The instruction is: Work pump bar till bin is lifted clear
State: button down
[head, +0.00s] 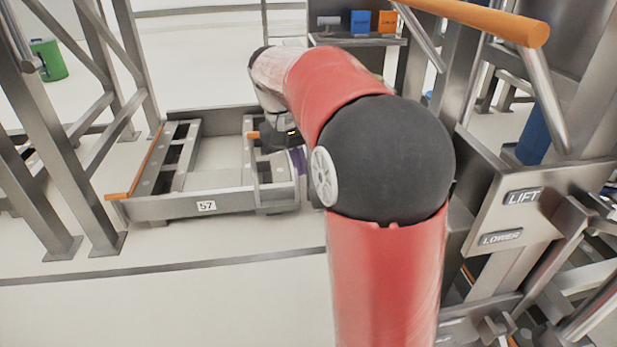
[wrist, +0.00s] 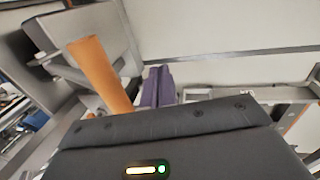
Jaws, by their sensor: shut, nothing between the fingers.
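An orange-gripped bar (head: 490,20), which looks like the pump bar, is at the upper right of the head view, above a plate with LIFT and LOWER labels (head: 523,197). The low grey metal body numbered 57 (head: 160,207), possibly the bin or its carrier, sits near the floor at left centre. My gripper (head: 298,162) is beside its right end, partly hidden by my red arm. The wrist view shows its purple fingers (wrist: 158,88) together and empty. An orange bar (wrist: 100,75) is left of them, apart; I cannot tell whether it is the same bar.
Grey steel posts (head: 75,200) stand at the left, and a steel frame fills the right. A green drum (head: 48,60) is at the back left. Blue (head: 360,22) and orange (head: 387,21) boxes sit on a back shelf. The front-left floor (head: 170,305) is clear.

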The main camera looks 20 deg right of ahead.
jog(key=shift+a+v, duration=0.25)
jog(key=shift+v, duration=1.3)
jog(key=shift+w, duration=0.1)
jog(key=shift+p, duration=0.3)
